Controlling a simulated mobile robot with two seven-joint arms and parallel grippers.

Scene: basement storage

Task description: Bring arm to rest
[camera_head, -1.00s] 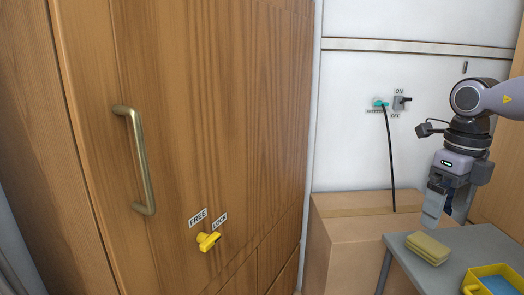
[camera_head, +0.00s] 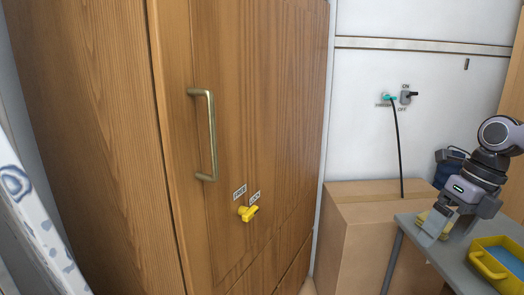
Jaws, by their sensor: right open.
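My right gripper (camera_head: 436,226) is at the right of the head view, pointing down over the left end of the grey table. It is open. A yellow sponge (camera_head: 424,216) on the table is partly hidden behind its fingers; I cannot tell whether they touch it. My right arm comes in from the right edge. My left gripper is not in view.
A wooden cabinet (camera_head: 250,120) with a brass handle (camera_head: 211,135) and yellow latch (camera_head: 248,213) fills the left and middle. A cardboard box (camera_head: 365,230) stands beside the grey table (camera_head: 448,262), which holds a yellow container (camera_head: 487,264). A wall switch (camera_head: 406,97) is behind.

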